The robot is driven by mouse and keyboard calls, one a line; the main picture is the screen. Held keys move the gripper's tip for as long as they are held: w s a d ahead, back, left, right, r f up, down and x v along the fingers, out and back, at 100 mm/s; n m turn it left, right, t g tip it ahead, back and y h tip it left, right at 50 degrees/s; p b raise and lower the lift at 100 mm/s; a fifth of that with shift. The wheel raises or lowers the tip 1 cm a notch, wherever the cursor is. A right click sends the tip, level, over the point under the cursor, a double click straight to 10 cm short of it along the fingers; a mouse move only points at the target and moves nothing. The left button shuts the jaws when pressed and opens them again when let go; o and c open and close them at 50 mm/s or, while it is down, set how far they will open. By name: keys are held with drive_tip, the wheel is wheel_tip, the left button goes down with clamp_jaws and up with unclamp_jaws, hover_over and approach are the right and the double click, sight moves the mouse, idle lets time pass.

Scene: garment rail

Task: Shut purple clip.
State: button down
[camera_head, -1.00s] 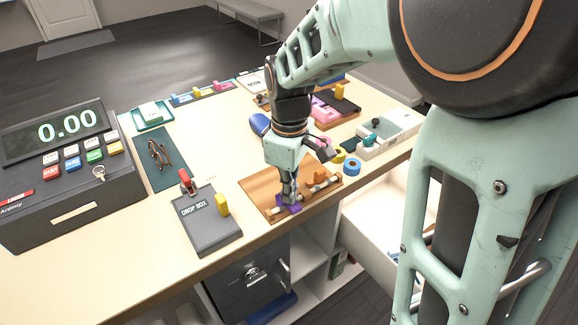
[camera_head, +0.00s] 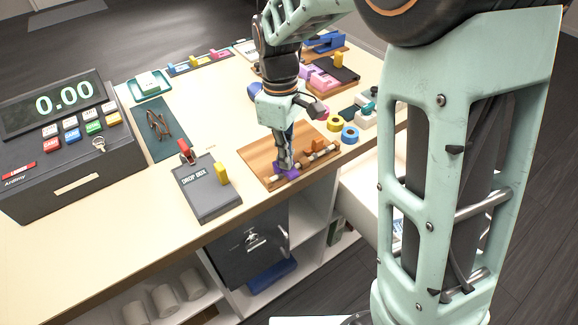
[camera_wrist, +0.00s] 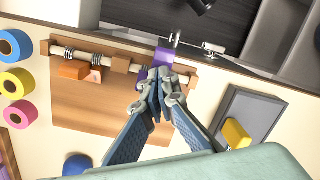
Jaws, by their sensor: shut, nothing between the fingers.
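The purple clip (camera_head: 287,172) sits at the front edge of a wooden board (camera_head: 256,158), on the rail that runs along it. In the wrist view the purple clip (camera_wrist: 163,57) shows just past my fingertips, partly hidden by them. My gripper (camera_head: 285,165) points down at the clip, its fingers together with nothing between them. In the wrist view my gripper (camera_wrist: 160,88) overlaps the near part of the clip; I cannot tell if it touches. An orange clip (camera_wrist: 73,70) sits on the same rail. Whether the purple clip is open or shut is hard to tell.
A grey drop box (camera_head: 205,188) with a yellow piece stands left of the board. Blue tape (camera_head: 350,135) and yellow tape (camera_head: 335,123) lie to its right. A cash register (camera_head: 60,145) is at far left. The counter's front edge is close to the board.

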drive_tip(key=w, duration=0.1)
drive_tip(key=w+a, duration=0.1)
drive_tip(key=a+t, duration=0.1)
drive_tip(key=shift+w+a+f+y, duration=0.25)
drive_tip(key=shift+w+f+y, duration=0.05)
drive_tip(key=shift+w, duration=0.1)
drive_tip(key=shift+w+a+f, duration=0.25)
drive_tip(key=shift+w+f, duration=0.05)
drive_tip(key=shift+w+a, duration=0.15)
drive_tip(key=shift+w, duration=0.2)
drive_tip(key=shift+s+d+r+p, duration=0.2)
drive_tip(key=shift+r+p, duration=0.15)
drive_tip(key=shift+r, duration=0.1)
drive_tip(key=shift+s+d+r+p, duration=0.2)
drive_tip(key=shift+r+p, duration=0.15)
drive_tip(key=shift+r, duration=0.1)
wheel_tip(320, 180, up, 8)
drive_tip(key=p, duration=0.5)
drive_tip(key=shift+s+d+f+p, duration=0.25)
drive_tip(key=shift+s+d+p, duration=0.05)
drive_tip(key=shift+s+d, duration=0.1)
